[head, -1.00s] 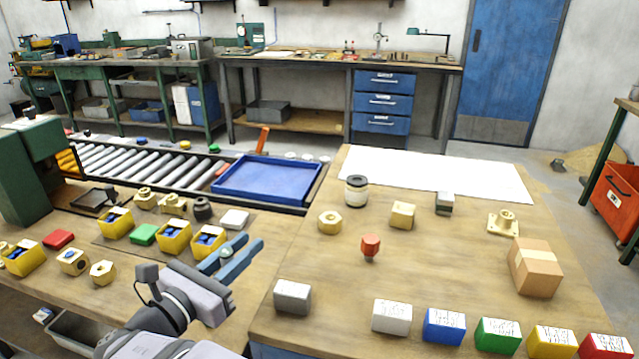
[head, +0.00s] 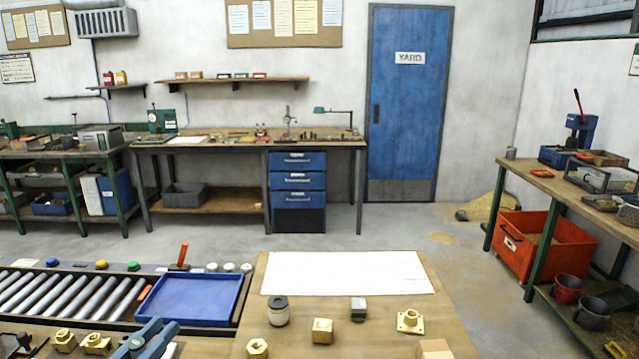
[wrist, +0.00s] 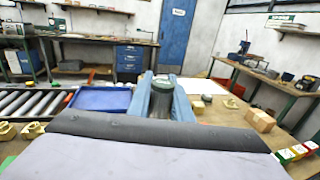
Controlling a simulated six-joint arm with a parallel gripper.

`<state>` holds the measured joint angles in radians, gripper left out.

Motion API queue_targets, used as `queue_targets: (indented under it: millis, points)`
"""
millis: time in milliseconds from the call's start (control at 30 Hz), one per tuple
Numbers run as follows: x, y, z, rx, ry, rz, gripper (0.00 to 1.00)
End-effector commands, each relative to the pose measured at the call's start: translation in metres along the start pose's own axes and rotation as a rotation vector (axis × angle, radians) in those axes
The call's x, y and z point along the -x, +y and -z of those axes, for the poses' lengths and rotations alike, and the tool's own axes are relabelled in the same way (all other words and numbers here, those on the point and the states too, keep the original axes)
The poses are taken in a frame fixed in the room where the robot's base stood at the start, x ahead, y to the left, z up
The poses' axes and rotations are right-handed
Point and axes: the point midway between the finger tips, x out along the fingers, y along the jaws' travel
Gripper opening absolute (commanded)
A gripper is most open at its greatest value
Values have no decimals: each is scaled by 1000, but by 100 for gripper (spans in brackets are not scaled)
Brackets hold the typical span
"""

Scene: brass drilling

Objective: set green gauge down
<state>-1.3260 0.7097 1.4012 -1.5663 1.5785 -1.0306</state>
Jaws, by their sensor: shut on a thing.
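My gripper (head: 153,338) shows at the bottom of the head view, its blue fingers over the left bench by the roller line. In the wrist view my gripper (wrist: 161,100) is shut on the green gauge (wrist: 162,98), a dark greenish cylinder with a green-rimmed top, upright between the two fingers. The fingers cover its sides, and its lower end is hidden by my wrist.
A white sheet (head: 345,273) lies bare on the bench (head: 255,303). Before it stand a dark-lidded jar (head: 278,313), a brass block (head: 322,332), a grey block (head: 358,309) and a brass flange (head: 409,321). A blue tray (head: 190,298) is left, beside rollers (head: 65,295).

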Motion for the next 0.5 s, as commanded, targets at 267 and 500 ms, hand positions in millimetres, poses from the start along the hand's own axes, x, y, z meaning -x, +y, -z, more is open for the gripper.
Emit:
queue_targets:
  millis: [267,500]
  points:
    - [0,0,-37,0,0,0,0]
    - [0,0,-37,0,0,0,0]
